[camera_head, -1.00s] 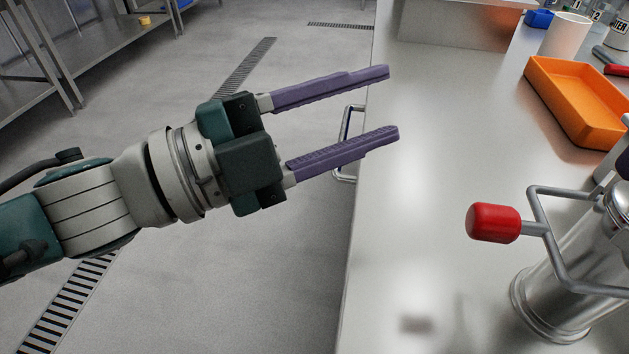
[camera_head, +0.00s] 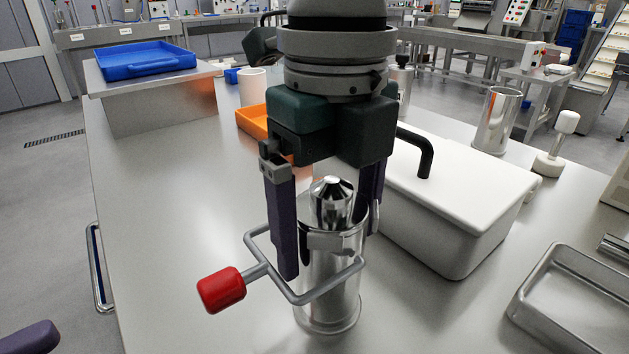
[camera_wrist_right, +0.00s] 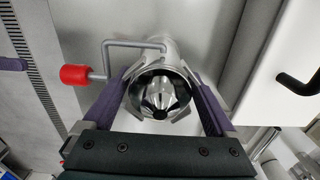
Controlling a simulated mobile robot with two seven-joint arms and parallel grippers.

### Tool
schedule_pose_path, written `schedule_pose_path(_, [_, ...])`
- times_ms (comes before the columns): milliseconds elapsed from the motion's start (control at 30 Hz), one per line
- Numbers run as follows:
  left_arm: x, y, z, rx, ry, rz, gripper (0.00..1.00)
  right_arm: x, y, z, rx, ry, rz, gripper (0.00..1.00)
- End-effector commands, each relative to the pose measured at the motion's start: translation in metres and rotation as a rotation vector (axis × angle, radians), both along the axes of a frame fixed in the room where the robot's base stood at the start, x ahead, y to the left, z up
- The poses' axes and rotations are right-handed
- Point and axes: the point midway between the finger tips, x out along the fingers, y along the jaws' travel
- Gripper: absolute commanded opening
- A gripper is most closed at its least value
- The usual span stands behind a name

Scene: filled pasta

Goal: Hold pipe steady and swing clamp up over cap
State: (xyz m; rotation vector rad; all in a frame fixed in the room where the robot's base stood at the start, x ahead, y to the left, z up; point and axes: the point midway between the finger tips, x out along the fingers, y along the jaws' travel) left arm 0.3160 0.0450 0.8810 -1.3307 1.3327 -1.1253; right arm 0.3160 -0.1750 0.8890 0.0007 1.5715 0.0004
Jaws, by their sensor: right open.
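The pipe (camera_head: 329,300) is a shiny metal cylinder standing upright on the bench. The pointed, polished cap (camera_head: 331,200) sits in its top and shows from above in the right wrist view (camera_wrist_right: 160,92). The clamp (camera_head: 305,297) is a grey wire loop around the pipe's near side, below the cap. Its red handle (camera_head: 221,289) sticks out to the left. My right gripper (camera_head: 330,245) points down, open, with one finger on each side of the pipe's top; contact is unclear. Of my left gripper, only a purple fingertip (camera_head: 32,338) shows at lower left.
A white lidded box (camera_head: 450,205) with a black handle stands close right of the pipe. An orange tray (camera_head: 252,120) is behind. A metal tray (camera_head: 575,300) lies at right. The bench left of the handle is clear.

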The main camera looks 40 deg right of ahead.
Motion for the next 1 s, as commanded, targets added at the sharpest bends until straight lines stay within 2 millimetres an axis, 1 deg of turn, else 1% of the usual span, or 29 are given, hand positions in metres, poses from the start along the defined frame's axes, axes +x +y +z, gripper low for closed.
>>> schedule_pose_path(33, [0.000, 0.000, 0.000, -0.001, 0.000, 0.000, 0.50, 0.000, 0.000, -0.007, -0.002, 0.003, -0.001, 0.91])
schedule_pose_path(100, [0.000, 0.000, 0.000, -0.001, 0.000, 0.000, 0.50, 0.000, 0.000, -0.014, 0.000, 0.002, -0.001, 0.91])
schedule_pose_path(200, [0.000, 0.000, 0.000, -0.001, 0.000, 0.000, 0.50, 0.000, 0.000, -0.020, -0.001, 0.000, 0.000, 0.91])
schedule_pose_path(500, [0.000, 0.000, 0.000, -0.001, 0.001, 0.001, 0.50, 0.000, 0.000, -0.023, 0.000, 0.000, 0.000, 0.91])
schedule_pose_path(1000, [0.000, 0.000, 0.000, -0.001, 0.000, 0.001, 0.50, 0.000, 0.000, -0.022, 0.000, 0.000, 0.000, 0.35])
